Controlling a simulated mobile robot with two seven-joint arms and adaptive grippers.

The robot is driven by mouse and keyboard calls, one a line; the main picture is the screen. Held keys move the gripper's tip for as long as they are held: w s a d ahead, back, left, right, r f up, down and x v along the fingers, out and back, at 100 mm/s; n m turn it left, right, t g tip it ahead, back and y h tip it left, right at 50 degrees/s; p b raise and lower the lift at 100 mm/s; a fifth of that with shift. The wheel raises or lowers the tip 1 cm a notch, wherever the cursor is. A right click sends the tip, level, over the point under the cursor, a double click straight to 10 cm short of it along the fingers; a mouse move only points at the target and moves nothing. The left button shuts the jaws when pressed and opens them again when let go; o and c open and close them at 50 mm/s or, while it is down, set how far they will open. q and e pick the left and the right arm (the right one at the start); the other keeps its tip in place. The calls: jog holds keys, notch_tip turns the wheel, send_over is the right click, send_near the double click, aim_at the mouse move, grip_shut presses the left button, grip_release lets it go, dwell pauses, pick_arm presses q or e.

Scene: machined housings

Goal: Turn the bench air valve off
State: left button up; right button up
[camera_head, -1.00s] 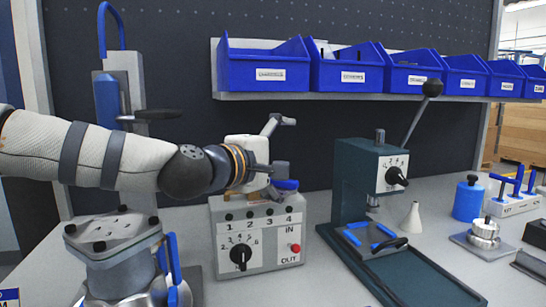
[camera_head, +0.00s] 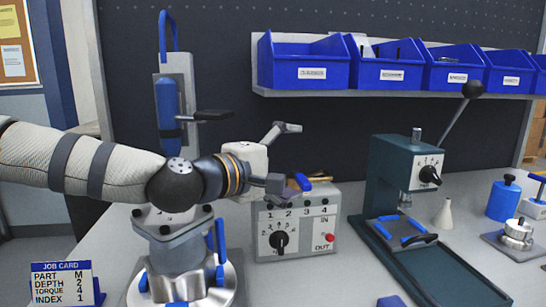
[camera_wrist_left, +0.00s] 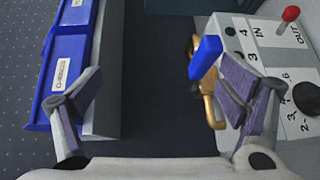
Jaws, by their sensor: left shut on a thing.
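The bench air valve has a blue handle (camera_head: 303,182) and a brass body (camera_head: 321,179), by the top back of the grey control box (camera_head: 298,228). In the left wrist view the blue handle (camera_wrist_left: 205,57) sticks up at a slant from the brass body (camera_wrist_left: 211,102). The exact contact is hidden. My right gripper is not in view.
Blue bins (camera_head: 305,62) line a shelf above. A blue and grey upright fixture (camera_head: 168,105) stands behind my left arm.

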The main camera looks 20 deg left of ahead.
pick_arm(q)
jog(key=r, duration=0.1)
jog(key=s+r, duration=0.1)
jog(key=r, duration=0.1)
jog(key=shift+s+r+t, duration=0.25)
jog(key=shift+r+t, duration=0.1)
jog(key=shift+t, duration=0.05)
jog(key=shift+c, duration=0.4)
jog(key=s, duration=0.1)
jog(key=s+a+f, duration=0.1)
jog(key=shift+s, duration=0.4)
jog(key=c, duration=1)
jog(key=shift+s+a+f, duration=0.15)
jog(key=shift+a+f, duration=0.05)
jog(key=shift+f, duration=0.25)
jog(key=shift+f, duration=0.1)
